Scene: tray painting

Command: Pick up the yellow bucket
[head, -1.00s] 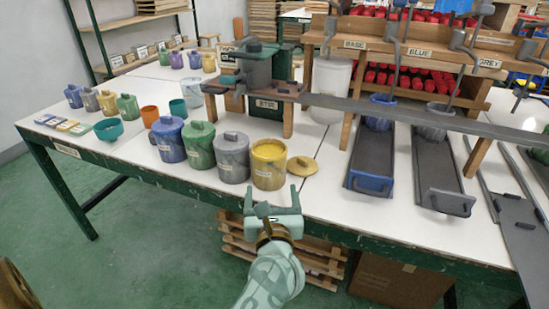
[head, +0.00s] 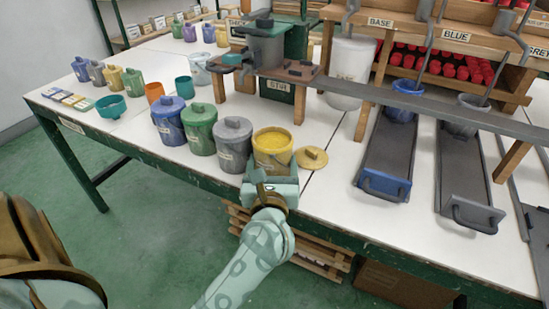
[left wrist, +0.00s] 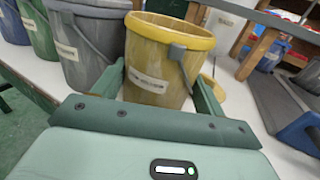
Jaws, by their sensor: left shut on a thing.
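The yellow bucket (head: 272,149) stands upright and uncovered near the front edge of the table, filled with yellow paint. Its yellow lid (head: 311,157) lies on the table just to the right. My left gripper (head: 271,178) is at the front of the bucket. In the left wrist view the yellow bucket (left wrist: 165,65) sits between the two fingers (left wrist: 160,88), which are shut on its sides. The bucket hides part of the fingers. My right gripper does not show.
Grey (head: 233,143), green (head: 199,130) and blue (head: 170,121) lidded buckets stand in a row to the left, the grey one close by. A stirring stand (head: 265,55) is behind. Blue (head: 386,155) and grey (head: 468,175) trays lie to the right.

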